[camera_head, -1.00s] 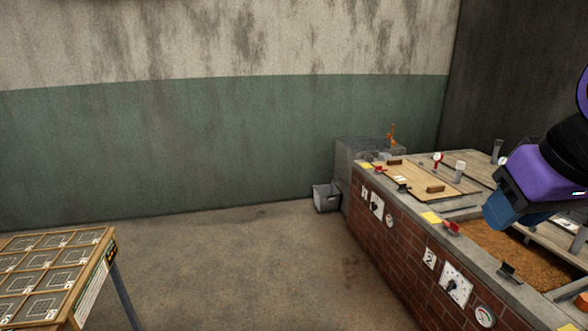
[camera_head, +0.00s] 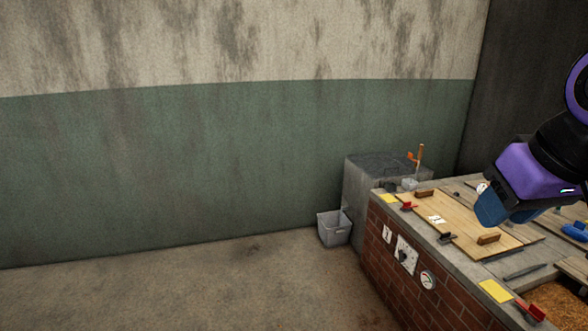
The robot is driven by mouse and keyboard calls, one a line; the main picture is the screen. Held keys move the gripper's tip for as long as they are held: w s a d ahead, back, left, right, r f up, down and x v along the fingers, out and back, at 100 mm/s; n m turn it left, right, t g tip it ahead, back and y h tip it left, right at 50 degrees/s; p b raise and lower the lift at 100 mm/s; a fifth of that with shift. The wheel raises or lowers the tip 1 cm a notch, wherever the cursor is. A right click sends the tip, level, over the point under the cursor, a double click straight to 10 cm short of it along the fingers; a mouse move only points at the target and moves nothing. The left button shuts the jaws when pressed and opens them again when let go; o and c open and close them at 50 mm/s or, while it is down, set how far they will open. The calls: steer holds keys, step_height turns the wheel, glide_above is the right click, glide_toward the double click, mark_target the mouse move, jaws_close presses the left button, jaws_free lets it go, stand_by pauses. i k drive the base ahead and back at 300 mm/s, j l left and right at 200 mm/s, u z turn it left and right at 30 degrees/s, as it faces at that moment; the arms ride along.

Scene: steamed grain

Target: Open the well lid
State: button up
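A light wooden well lid (camera_head: 460,228) lies flat over the near-wall well of the brick counter. It has two brown block handles, one at the far end (camera_head: 424,194) and one at the near end (camera_head: 489,239), and a white label. A red clamp (camera_head: 407,206) and a dark clamp (camera_head: 446,238) sit along its left edge; whether they hold it is unclear. My gripper (camera_head: 490,212), purple with a blue end, appears over the lid's right part in the picture, apparently above it. Its fingers cannot be made out, and it hides part of the counter behind.
The brick counter (camera_head: 378,248) has a dial and gauge on its left side. An open well with brown grain (camera_head: 560,298) is at lower right. A grey bin (camera_head: 334,228) stands by a concrete block (camera_head: 368,178) holding an orange-handled tool. The floor at left is clear.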

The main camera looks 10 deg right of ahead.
mark_target(377, 165)
steer(key=i, duration=1.75)
steer(key=i+j+z, duration=0.1)
steer(key=i, duration=1.65)
steer(key=i+j+z, duration=0.1)
steer(key=i+z, duration=0.25)
